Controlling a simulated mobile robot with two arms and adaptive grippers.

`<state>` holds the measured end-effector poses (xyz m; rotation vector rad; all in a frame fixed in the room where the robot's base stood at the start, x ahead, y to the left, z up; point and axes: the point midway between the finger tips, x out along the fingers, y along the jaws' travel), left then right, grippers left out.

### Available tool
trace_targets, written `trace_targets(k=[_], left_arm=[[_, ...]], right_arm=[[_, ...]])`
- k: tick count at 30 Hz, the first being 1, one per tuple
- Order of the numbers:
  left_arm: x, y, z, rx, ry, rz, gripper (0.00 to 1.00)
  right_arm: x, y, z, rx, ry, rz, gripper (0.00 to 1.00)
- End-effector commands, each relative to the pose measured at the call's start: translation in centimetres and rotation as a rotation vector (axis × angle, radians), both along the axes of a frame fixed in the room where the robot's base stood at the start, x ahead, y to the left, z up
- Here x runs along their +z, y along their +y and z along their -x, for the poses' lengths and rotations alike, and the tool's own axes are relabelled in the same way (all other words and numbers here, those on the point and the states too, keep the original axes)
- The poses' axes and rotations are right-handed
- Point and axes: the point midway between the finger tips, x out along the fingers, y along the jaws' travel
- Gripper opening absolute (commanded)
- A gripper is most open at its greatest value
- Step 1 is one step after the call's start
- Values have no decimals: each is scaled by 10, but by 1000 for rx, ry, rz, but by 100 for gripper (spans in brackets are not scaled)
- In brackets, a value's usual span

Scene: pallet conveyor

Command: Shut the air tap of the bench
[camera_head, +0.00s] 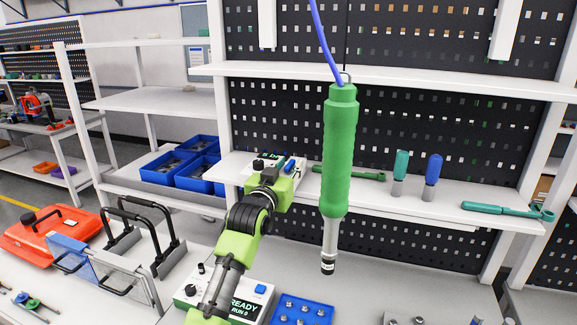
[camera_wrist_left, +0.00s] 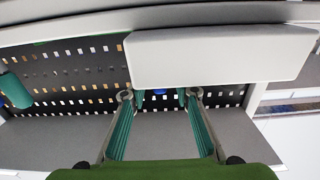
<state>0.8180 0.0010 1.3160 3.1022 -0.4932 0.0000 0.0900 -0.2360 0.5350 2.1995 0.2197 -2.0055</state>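My left gripper (camera_head: 287,176) reaches up and away over the bench to the middle shelf. In the left wrist view the left gripper (camera_wrist_left: 160,97) has its two green-padded fingers well apart, with nothing gripped. A small blue part (camera_wrist_left: 160,91) shows between and beyond the fingertips, partly hidden under a white panel (camera_wrist_left: 220,55). I cannot tell whether this blue part is the air tap. In the head view a blue part (camera_head: 290,165) shows beside the gripper. No air tap can be made out for certain. My right gripper is out of view.
A green hanging tool (camera_head: 340,150) on a blue hose is close in front, right of my left arm. Green and blue hand tools lie or stand on the shelf (camera_head: 420,203). A control box (camera_head: 245,305) and a blue tray (camera_head: 300,310) are on the bench below.

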Motion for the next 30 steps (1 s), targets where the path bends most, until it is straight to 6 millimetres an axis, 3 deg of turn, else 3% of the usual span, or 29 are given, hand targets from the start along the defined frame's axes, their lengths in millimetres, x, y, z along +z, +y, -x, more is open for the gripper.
trace_targets(k=[1, 3, 4, 20, 26, 30], left_arm=[[0, 0, 0, 0, 0, 0, 23], [0, 0, 0, 0, 0, 0, 4], [0, 0, 0, 0, 0, 0, 0], [-2, 4, -1, -49, -1, -5, 0], [-4, 8, -3, -128, -3, -8, 0], [-6, 10, -4, -196, -5, -8, 0]], right_arm=[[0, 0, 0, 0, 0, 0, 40], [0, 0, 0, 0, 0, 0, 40], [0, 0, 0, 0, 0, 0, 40], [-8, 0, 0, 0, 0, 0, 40], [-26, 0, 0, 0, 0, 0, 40], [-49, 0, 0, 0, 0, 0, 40]])
